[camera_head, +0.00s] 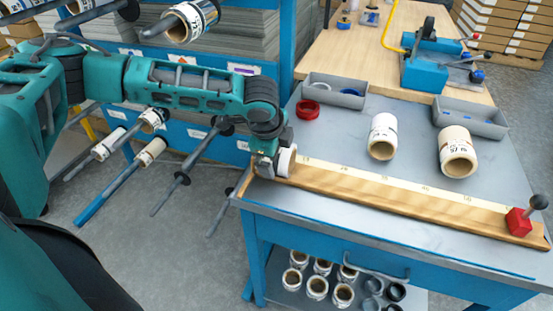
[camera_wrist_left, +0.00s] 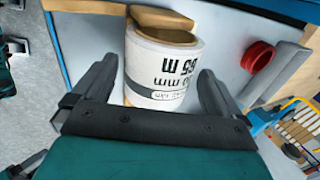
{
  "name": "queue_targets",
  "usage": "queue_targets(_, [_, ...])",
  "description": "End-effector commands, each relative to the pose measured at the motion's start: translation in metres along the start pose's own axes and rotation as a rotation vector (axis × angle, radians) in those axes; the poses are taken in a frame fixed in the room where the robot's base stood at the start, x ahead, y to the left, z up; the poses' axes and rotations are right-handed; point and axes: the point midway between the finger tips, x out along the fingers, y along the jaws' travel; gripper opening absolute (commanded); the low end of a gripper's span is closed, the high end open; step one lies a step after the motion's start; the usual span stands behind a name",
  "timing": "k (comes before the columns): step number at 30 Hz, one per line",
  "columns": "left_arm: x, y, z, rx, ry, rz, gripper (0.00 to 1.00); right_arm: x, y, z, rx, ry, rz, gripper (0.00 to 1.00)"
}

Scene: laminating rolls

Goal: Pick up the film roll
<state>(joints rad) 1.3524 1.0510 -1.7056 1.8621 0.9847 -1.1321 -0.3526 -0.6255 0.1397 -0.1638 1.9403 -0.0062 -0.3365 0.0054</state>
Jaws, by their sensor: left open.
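A white film roll with black print (camera_wrist_left: 165,75) lies between the two fingers of my left gripper (camera_wrist_left: 158,78) in the left wrist view. The gripper is open, with a finger on each side of the roll; I cannot tell whether either touches it. In the head view the roll (camera_head: 288,160) shows as a small white piece at the left end of the wooden measuring board, partly hidden by my left gripper (camera_head: 268,166). Two more film rolls, a smaller one (camera_head: 382,137) and a larger one (camera_head: 457,152), sit on the grey table top. My right gripper is not in view.
The wooden board (camera_head: 400,199) runs along the table's front edge, with a red block and knob (camera_head: 518,221) at its right end. A red ring (camera_head: 308,110) and grey trays (camera_head: 335,90) stand behind. Rolls on rack rods (camera_head: 150,152) are at left.

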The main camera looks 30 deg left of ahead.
Motion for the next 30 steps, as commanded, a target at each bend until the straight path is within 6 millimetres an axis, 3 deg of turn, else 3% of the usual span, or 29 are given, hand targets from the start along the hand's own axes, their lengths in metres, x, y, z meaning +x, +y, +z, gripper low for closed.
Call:
queue_targets(3, [0.0111,0.0001,0.0000,0.000,0.000,-0.001,1.00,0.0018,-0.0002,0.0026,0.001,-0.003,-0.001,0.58])
queue_targets(11, [0.0120,-0.0001,0.0000,-0.001,0.000,-0.001,0.99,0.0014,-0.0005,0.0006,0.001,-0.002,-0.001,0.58])
queue_targets(27, [0.0118,0.0001,0.0001,-0.001,0.000,0.000,0.47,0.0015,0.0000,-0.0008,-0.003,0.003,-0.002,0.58])
queue_targets(30, [0.0115,-0.0004,0.0000,-0.001,0.001,-0.001,0.47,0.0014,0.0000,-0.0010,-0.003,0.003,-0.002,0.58])
